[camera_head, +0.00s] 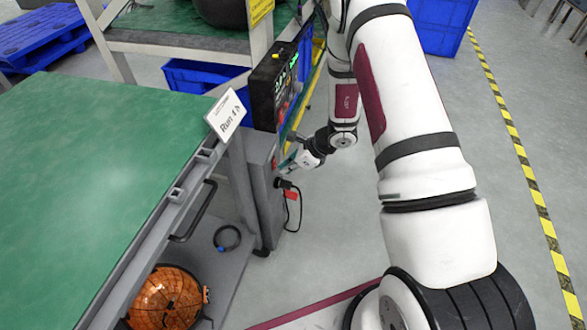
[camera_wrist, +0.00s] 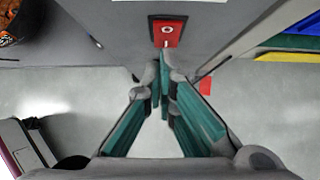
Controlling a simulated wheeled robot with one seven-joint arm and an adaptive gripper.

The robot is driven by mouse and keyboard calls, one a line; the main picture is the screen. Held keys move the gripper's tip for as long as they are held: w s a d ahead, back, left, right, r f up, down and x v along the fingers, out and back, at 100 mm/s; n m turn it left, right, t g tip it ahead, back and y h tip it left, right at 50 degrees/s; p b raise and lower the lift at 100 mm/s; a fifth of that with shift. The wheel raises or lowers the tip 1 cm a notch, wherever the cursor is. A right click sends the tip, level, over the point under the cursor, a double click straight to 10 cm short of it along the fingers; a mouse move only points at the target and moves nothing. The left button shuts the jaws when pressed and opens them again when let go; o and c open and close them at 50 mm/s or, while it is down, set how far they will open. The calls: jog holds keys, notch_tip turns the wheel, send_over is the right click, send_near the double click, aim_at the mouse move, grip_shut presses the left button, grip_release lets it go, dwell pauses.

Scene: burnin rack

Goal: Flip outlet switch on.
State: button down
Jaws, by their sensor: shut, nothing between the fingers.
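The outlet switch (camera_wrist: 167,32) is a red plate with a pale round mark and a small pale lever at its lower edge, on a grey cabinet face in the wrist view. My gripper (camera_wrist: 165,72) is shut and empty, its green-padded fingers converging just below the switch. Whether the tips touch the lever I cannot tell. In the head view my gripper (camera_head: 287,164) is beside the side of the grey cabinet (camera_head: 262,205); the switch is barely visible there. The switch's on or off position is not clear.
A black plug (camera_head: 283,183) with a hanging cord and red tag (camera_head: 292,195) sits just below my gripper. A dark display box (camera_head: 272,88) stands above it. The green-topped bench (camera_head: 90,170) is to the left. The floor to the right is mostly open.

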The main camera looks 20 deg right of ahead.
dwell(0.4)
jog(key=shift+w+a+f+t+y+b, duration=0.25)
jog(key=shift+t+y+b, duration=0.05)
jog(key=shift+b, duration=0.75)
jog(key=shift+r, duration=0.3)
jog(key=shift+r+p, duration=0.55)
jog(key=shift+r, duration=0.1)
